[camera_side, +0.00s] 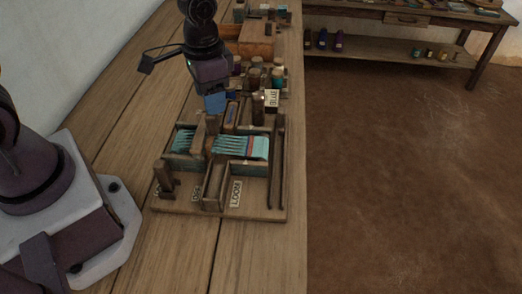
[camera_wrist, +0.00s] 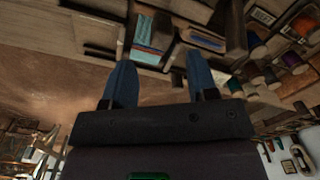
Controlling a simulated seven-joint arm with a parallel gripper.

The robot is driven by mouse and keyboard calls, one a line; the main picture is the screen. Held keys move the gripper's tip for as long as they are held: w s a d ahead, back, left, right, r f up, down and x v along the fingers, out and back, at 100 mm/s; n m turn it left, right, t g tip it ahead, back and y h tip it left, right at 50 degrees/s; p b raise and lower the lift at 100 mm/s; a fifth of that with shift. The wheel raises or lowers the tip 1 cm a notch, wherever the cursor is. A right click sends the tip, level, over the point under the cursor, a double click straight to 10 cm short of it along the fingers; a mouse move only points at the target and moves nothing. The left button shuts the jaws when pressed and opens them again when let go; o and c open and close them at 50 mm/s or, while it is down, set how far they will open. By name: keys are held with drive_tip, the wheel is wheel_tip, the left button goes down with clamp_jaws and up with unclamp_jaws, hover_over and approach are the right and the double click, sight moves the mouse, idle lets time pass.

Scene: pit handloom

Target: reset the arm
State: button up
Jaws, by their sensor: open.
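My gripper (camera_side: 215,102) hangs above the far part of the small wooden loom board in the side view. In the wrist view its two blue fingers (camera_wrist: 160,83) stand apart with nothing between them, so it is open and empty. The board (camera_side: 265,211) lies on the wooden bench and bears teal threads (camera_side: 228,145), upright wooden posts and small labels. The teal threads also show beyond the fingers in the wrist view (camera_wrist: 152,36). No contact between my gripper and anything is visible.
Several thread spools (camera_side: 277,76) stand behind the board, and a wooden box (camera_side: 256,40) sits farther back. The bench's right edge drops to a brown floor (camera_side: 410,190). A side table (camera_side: 400,15) stands at the back right. The bench (camera_side: 140,100) left of the board is clear.

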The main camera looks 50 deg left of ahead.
drive_tip(key=shift+s, duration=0.25)
drive_tip(key=s+a+r+n+t, duration=0.1)
drive_tip(key=s+r+t, duration=0.1)
drive_tip(key=s+r, duration=0.4)
drive_tip(key=s+r+n+t, duration=0.2)
drive_tip(key=s+r, duration=0.4)
drive_tip(key=r, duration=0.6)
drive_tip(key=shift+s+a+r+t, duration=0.25)
drive_tip(key=shift+s+a+t, duration=0.15)
drive_tip(key=shift+t, duration=0.4)
